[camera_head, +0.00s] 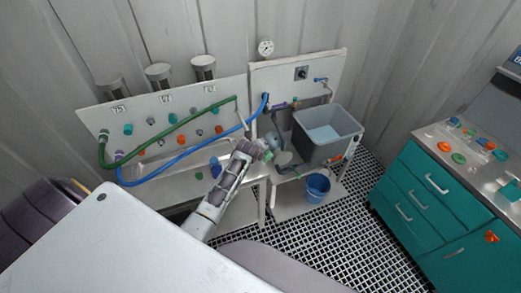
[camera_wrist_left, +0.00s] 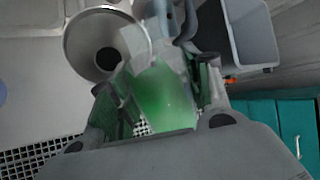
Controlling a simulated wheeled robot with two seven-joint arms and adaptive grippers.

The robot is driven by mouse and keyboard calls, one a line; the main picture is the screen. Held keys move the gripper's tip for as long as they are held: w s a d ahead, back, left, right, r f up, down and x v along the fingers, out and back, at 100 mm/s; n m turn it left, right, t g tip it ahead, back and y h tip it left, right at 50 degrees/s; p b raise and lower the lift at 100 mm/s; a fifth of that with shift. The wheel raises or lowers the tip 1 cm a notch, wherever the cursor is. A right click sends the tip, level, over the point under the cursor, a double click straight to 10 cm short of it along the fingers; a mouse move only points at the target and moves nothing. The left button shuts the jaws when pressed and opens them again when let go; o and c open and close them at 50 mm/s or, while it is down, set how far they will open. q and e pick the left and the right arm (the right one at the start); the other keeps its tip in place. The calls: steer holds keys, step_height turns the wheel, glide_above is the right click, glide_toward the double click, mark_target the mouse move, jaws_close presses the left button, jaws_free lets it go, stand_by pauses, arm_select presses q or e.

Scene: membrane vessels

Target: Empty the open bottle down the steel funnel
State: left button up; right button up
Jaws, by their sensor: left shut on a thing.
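My left gripper (camera_head: 262,150) is shut on the bottle, beside the bench in the head view. In the left wrist view the gripper (camera_wrist_left: 160,100) has its fingers on both sides of the bottle (camera_wrist_left: 165,98), a translucent body with green in it. The bottle's pale upper end overlaps the right rim of the steel funnel (camera_wrist_left: 82,42). The funnel is a wide round cone with a dark hole. I cannot tell whether the bottle touches the funnel or whether anything flows. In the head view the gripper largely hides the bottle. My right gripper is not in view.
A grey tub (camera_head: 345,150) stands right of the gripper, with a blue bucket (camera_head: 317,189) below. A valve panel (camera_head: 90,120) with green (camera_head: 170,128) and blue (camera_head: 185,155) hoses is behind left. A teal cabinet (camera_head: 410,190) is at right; grated floor (camera_head: 345,235) lies between.

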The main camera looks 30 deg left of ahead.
arm_select(q)
steer(key=shift+r+n+g+h, duration=0.3)
steer(key=shift+n+h, duration=0.1)
steer(key=shift+h, duration=0.4)
steer(key=shift+a, duration=0.1)
stand_by(0.5)
steer(key=shift+w+a+r+n+h, duration=0.15)
steer(key=shift+a+r+h, duration=0.1)
steer(key=shift+a+h, duration=0.15)
steer(key=shift+w+a+r+n+h, duration=0.2)
steer(key=shift+a+h, duration=0.1)
steer(key=shift+a, duration=0.1)
steer(key=shift+a+r+g+h, duration=0.1)
steer(key=shift+r+g+h, duration=0.1)
steer(key=shift+g+h, duration=0.1)
stand_by(0.4)
steer(key=shift+r+n+h, duration=0.2)
steer(key=shift+n+h, duration=0.05)
steer(key=shift+h, duration=0.15)
steer(key=shift+a+r+g+h, duration=0.15)
steer(key=shift+r+g+h, duration=0.15)
steer(key=shift+h, duration=0.1)
stand_by(0.4)
steer(key=shift+r+n+h, duration=0.15)
steer(key=shift+n+h, duration=0.15)
steer(key=shift+h, duration=0.1)
steer(key=shift+r, duration=0.15)
